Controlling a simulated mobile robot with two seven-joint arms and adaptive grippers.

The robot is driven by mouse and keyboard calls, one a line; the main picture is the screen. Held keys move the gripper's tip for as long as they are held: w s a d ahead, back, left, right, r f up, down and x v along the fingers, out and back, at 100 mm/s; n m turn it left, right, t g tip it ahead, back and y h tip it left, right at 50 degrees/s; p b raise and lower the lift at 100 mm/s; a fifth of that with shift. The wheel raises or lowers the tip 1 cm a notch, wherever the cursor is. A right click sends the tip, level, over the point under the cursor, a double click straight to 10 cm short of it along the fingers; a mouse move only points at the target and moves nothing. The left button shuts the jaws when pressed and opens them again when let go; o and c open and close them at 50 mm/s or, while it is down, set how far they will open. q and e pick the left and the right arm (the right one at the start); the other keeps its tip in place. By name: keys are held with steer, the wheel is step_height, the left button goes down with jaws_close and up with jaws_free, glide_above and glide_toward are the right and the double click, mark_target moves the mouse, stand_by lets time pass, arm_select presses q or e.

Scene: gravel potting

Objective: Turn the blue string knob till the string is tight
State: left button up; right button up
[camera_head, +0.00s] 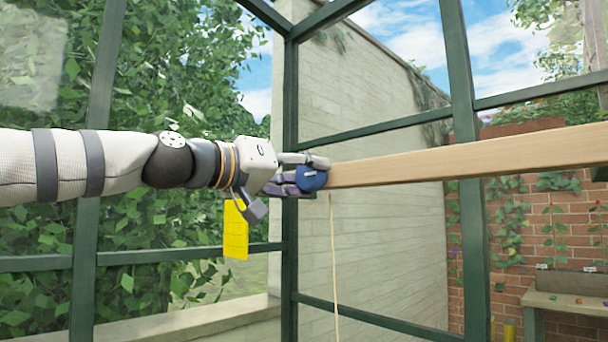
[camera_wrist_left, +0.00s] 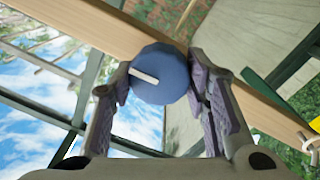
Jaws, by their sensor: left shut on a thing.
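The blue knob (camera_head: 311,179) sits at the left end of a long wooden beam (camera_head: 470,157). My left gripper (camera_head: 306,176) comes in from the left and is shut on the knob. In the left wrist view the knob (camera_wrist_left: 159,74) is between the two padded fingers, with a white mark line pointing to the upper left of its face. A thin pale string (camera_head: 334,262) hangs from the beam near the knob and runs down out of the head view. It looks nearly straight with a slight slant; its lower end is hidden. My right gripper is not in view.
A yellow tag (camera_head: 235,230) hangs below my left wrist. Green metal frame posts (camera_head: 290,120) stand behind the beam, with a pale wall beyond. A wooden bench (camera_head: 565,301) stands at the lower right. The space under the beam is open.

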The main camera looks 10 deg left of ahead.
arm_select(q)
steer(key=shift+a+r, duration=0.1)
steer(key=shift+r, duration=0.2)
steer(key=o, duration=1.1)
steer(key=shift+o, duration=0.2)
steer(key=shift+f, duration=0.15)
steer(key=v, duration=1.2)
steer(key=shift+f, duration=0.1)
